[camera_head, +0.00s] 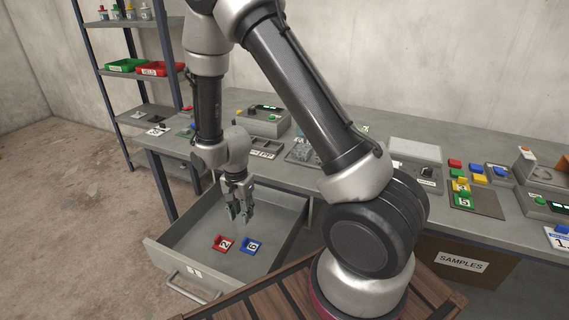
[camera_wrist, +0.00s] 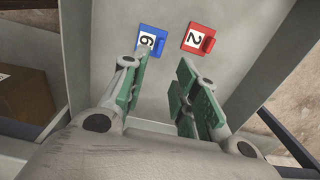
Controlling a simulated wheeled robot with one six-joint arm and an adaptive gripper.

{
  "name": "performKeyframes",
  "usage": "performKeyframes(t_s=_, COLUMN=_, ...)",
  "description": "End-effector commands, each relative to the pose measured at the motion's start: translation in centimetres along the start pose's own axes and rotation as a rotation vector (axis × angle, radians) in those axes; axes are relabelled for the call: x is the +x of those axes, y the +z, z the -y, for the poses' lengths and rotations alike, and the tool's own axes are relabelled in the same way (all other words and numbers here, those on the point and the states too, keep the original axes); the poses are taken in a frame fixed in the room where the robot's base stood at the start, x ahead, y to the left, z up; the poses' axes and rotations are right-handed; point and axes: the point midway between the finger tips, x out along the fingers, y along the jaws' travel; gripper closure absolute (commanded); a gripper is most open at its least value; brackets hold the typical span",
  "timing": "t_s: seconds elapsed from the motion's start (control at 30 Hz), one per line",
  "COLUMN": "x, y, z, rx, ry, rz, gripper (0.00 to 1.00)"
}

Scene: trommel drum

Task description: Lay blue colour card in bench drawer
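The bench drawer (camera_head: 185,233) is pulled open below the bench top. A blue colour card (camera_head: 249,246) marked 6 lies flat on the drawer floor, beside a red card (camera_head: 223,243) marked 2. My gripper (camera_head: 242,217) hangs above the drawer with its fingers pointing down. In the wrist view the green-padded fingers (camera_wrist: 160,95) stand apart with nothing between them. The blue card (camera_wrist: 150,40) shows just beyond the left fingertip there, and the red card (camera_wrist: 199,39) is up and to the right.
The grey bench (camera_head: 390,150) carries several coloured blocks, cards and devices. A brown SAMPLES box (camera_head: 460,263) stands under it. A shelf rack (camera_head: 130,67) with green and red trays stands at the left. The drawer floor around the two cards is clear.

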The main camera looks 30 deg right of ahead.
Motion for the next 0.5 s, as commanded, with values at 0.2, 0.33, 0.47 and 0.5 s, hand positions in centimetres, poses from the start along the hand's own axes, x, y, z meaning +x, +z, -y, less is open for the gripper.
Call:
performKeyframes(t_s=0.2, x=-8.4, y=-2.2, z=-0.7, rx=-0.129, ry=-0.065, rz=-0.027, gripper=0.70)
performKeyframes(t_s=0.33, x=-16.1, y=-3.6, z=-3.3, rx=-0.275, ry=-0.112, rz=-0.065, gripper=0.70)
performKeyframes(t_s=0.47, x=-22.8, y=-4.2, z=-7.3, rx=-0.423, ry=-0.149, rz=-0.115, gripper=0.70)
performKeyframes(t_s=0.5, x=-24.7, y=-4.2, z=-8.7, rx=-0.467, ry=-0.158, rz=-0.133, gripper=0.70)
